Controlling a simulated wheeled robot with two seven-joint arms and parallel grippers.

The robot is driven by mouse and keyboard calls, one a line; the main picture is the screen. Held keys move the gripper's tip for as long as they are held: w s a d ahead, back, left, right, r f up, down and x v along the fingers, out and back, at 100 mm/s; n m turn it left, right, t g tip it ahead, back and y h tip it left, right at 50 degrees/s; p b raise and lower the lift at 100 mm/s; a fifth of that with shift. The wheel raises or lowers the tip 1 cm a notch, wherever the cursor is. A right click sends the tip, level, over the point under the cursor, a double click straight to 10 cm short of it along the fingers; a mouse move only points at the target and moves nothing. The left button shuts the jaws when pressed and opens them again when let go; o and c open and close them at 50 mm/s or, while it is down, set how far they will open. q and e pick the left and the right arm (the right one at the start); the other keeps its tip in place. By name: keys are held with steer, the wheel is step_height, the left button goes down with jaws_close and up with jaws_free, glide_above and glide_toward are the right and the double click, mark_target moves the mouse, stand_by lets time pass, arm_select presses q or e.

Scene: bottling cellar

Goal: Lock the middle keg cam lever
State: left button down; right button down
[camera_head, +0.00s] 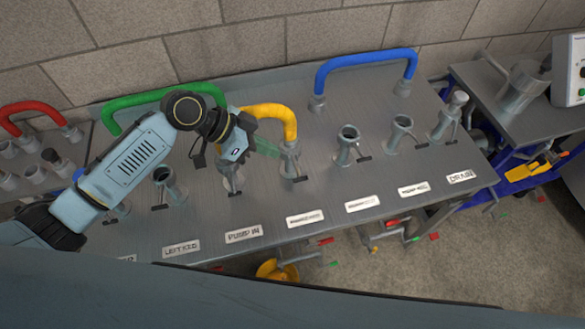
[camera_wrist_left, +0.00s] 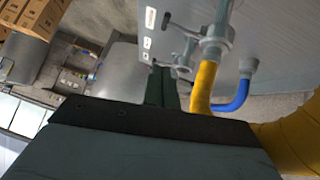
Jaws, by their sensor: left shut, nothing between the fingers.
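A grey metal panel (camera_head: 330,190) carries a row of upright ports with small dark-handled levers. A yellow hose (camera_head: 272,110) ends in a coupling (camera_head: 289,158) with a lever (camera_head: 298,179) at its base; I cannot read the label in front clearly. My left gripper (camera_head: 266,147) is shut and empty, its fingers beside that coupling; I cannot tell whether they touch. The hose's other end is hidden behind my gripper. In the left wrist view, the shut fingers (camera_wrist_left: 162,86) are left of the yellow hose (camera_wrist_left: 203,85) and its coupling (camera_wrist_left: 213,46). My right gripper is out of view.
A green hose (camera_head: 150,97) arches behind my left arm. A blue hose (camera_head: 365,58) stands at the panel's back; a red one (camera_head: 35,108) is at far left. Open ports (camera_head: 347,143) stand right of the yellow hose. A blue-framed bench (camera_head: 500,100) is at right.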

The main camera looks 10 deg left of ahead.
arm_select(q)
glide_above(304, 177)
steer(key=a, duration=0.3)
step_height(304, 177, down, 5)
steer(key=shift+s+d+f, duration=0.1)
steer(key=shift+s+f, duration=0.05)
steer(key=shift+f, duration=0.85)
steer(key=shift+s+d+f, duration=0.1)
steer(key=shift+s+f, duration=0.05)
steer(key=shift+f, duration=0.85)
steer(key=shift+s+f, duration=0.1)
